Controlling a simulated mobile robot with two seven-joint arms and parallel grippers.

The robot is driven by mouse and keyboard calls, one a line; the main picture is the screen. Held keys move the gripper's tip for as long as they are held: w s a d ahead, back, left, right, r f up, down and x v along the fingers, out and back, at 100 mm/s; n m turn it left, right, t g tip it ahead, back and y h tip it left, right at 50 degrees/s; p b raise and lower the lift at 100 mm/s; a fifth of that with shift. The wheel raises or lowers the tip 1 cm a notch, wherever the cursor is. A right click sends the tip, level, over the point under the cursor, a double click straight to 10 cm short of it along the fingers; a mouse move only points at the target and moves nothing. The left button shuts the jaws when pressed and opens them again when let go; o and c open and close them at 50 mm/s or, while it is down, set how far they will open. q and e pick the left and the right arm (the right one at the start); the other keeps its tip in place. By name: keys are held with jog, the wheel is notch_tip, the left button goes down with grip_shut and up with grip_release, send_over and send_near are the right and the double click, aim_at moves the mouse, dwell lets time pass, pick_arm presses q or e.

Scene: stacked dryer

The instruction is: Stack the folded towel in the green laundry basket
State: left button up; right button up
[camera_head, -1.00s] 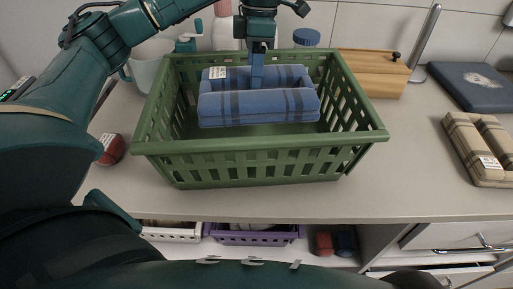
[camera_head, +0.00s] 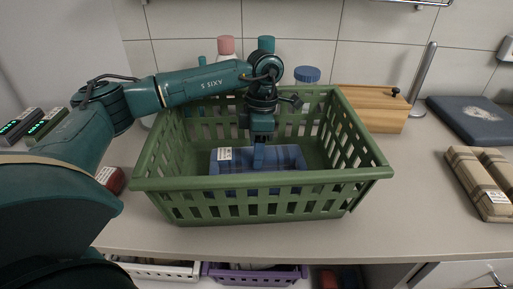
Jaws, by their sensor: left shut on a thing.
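The green laundry basket (camera_head: 262,182) stands on the countertop in the middle of the view. The blue folded towel (camera_head: 288,156), with dark stripes and a white label, is inside the basket, low down. The basket's front wall hides its lower part, so I cannot tell whether it touches the bottom. My left gripper (camera_head: 260,160) reaches down into the basket from above and is shut on the towel near its middle. My right gripper does not show.
A beige striped folded towel (camera_head: 483,180) lies on the counter at the right. Bottles with pink (camera_head: 226,45) and teal caps stand behind the basket. A dark red object (camera_head: 112,180) is left of it.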

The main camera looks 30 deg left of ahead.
pick_arm(q)
jog(key=shift+f, duration=0.1)
jog(key=o, duration=1.1)
jog(key=shift+o, duration=0.2)
notch_tip(320, 180, up, 12)
jog(key=w, duration=0.2)
